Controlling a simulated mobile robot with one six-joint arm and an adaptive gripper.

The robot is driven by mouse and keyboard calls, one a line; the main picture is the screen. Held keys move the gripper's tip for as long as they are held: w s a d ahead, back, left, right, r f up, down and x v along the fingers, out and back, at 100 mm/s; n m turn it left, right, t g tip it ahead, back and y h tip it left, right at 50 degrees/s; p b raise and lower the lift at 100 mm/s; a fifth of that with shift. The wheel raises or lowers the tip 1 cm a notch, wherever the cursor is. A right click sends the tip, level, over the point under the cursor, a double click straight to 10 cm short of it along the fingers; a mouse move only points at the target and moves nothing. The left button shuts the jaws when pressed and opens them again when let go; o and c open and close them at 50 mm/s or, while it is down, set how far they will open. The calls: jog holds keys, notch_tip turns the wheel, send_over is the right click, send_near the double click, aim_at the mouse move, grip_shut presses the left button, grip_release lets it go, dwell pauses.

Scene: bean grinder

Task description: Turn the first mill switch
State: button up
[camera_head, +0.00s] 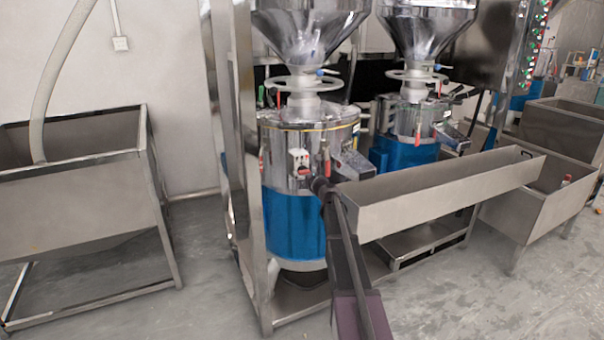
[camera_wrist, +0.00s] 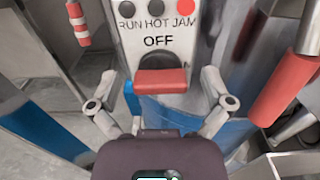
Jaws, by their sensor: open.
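The first mill (camera_head: 293,215) has a steel upper body and a blue lower body. Its white switch panel (camera_head: 299,156) faces me, with a red switch (camera_head: 303,172) low on it. In the wrist view the panel (camera_wrist: 152,48) reads "RUN HOT JAM" and "OFF", with red and dark lamps above. The red switch (camera_wrist: 160,80) sticks out below the word OFF. My gripper (camera_wrist: 158,84) is open, with one finger on each side of the switch; I see no contact. In the head view my gripper (camera_head: 318,184) is small and dark, just right of and below the switch.
A long steel trough (camera_head: 450,192) runs right of my arm. A steel frame post (camera_head: 245,170) stands left of the mill. A red handle (camera_wrist: 285,90) is close on the right in the wrist view. A second mill (camera_head: 403,140) stands behind right.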

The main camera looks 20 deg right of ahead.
jog(key=shift+c, duration=0.2)
jog(key=c, duration=1.1)
jog(key=shift+a, duration=0.35)
jog(key=shift+d, duration=0.15)
